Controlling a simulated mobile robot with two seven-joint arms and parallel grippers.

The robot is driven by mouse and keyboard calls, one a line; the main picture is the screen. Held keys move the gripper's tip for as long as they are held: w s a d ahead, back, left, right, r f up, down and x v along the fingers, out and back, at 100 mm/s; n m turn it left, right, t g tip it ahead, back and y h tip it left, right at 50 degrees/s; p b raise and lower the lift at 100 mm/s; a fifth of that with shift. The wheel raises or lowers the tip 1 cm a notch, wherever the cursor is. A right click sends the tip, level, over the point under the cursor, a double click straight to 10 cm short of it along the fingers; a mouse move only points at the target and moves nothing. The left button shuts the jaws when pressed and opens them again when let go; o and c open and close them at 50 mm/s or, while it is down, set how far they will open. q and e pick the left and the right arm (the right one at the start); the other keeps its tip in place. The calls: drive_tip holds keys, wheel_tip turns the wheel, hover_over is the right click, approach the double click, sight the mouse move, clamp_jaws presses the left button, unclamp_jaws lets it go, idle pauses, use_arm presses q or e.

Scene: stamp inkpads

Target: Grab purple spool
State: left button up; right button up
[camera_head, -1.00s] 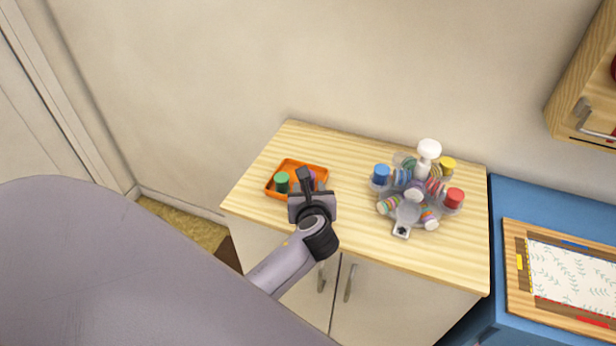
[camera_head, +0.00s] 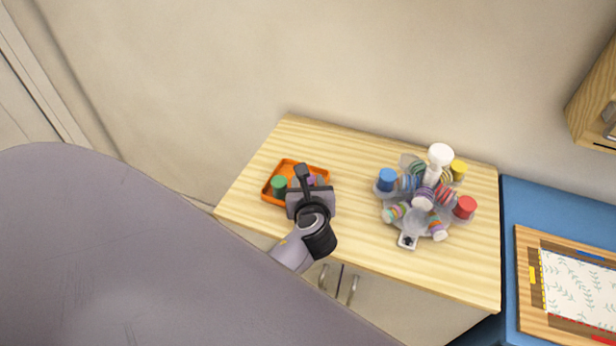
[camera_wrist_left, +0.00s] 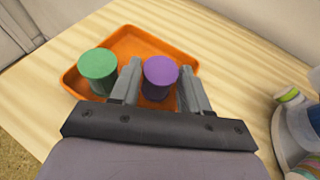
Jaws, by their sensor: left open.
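The purple spool (camera_wrist_left: 160,77) stands upright in the orange tray (camera_wrist_left: 127,38), in the left wrist view. My left gripper (camera_wrist_left: 158,82) is open, with one finger on each side of the purple spool; I cannot tell whether either finger touches it. In the head view my left gripper (camera_head: 306,178) is over the right part of the orange tray (camera_head: 287,164) and hides most of the purple spool (camera_head: 311,181). My right gripper is not in view.
A green spool (camera_wrist_left: 98,69) stands to the left in the same tray. A carousel (camera_head: 408,240) with several colored spools and a white knob (camera_head: 440,154) stands right on the wooden cabinet top (camera_head: 345,145). A blue surface (camera_head: 540,205) with a framed board lies farther right.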

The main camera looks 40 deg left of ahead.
use_arm(q)
drive_tip(key=c, duration=0.7)
